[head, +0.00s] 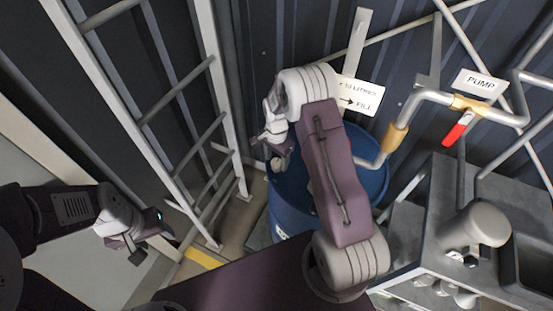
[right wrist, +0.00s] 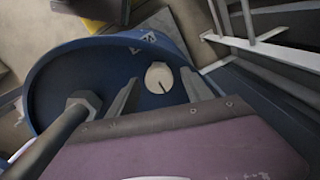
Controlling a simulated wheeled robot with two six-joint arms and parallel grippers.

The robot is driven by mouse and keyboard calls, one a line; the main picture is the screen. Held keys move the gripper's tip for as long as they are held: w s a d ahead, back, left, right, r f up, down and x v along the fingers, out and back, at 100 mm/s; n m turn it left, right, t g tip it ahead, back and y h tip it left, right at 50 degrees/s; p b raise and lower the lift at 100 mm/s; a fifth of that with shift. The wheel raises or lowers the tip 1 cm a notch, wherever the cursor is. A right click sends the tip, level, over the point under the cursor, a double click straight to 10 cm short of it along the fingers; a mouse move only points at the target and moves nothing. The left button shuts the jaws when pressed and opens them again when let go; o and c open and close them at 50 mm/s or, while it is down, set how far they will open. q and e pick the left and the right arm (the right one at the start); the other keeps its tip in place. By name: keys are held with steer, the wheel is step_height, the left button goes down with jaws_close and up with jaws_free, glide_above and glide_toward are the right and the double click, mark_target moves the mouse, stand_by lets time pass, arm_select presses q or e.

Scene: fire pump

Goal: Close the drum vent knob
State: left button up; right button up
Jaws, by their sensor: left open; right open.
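The blue drum (head: 291,215) stands behind my right arm, which hides much of its top. In the right wrist view its top (right wrist: 60,85) fills the left and middle. The vent knob (right wrist: 159,77) is a pale round disc with a dark line on it, near the drum's rim. My right gripper (head: 279,154) is over the drum's left side. In the right wrist view its open fingers appear on either side of the knob; I cannot tell whether they touch it. My left gripper (head: 138,248) is open and empty at the lower left, away from the drum.
A white ladder (head: 205,120) stands left of the drum. A pipe (head: 392,138) bends down into the drum top; it also shows in the right wrist view (right wrist: 60,130). A red-handled valve (head: 456,133) and a grey sink unit (head: 420,230) are to the right.

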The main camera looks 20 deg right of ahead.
mark_target(276, 162)
step_height(276, 162, up, 9)
steer(key=shift+b, duration=0.45)
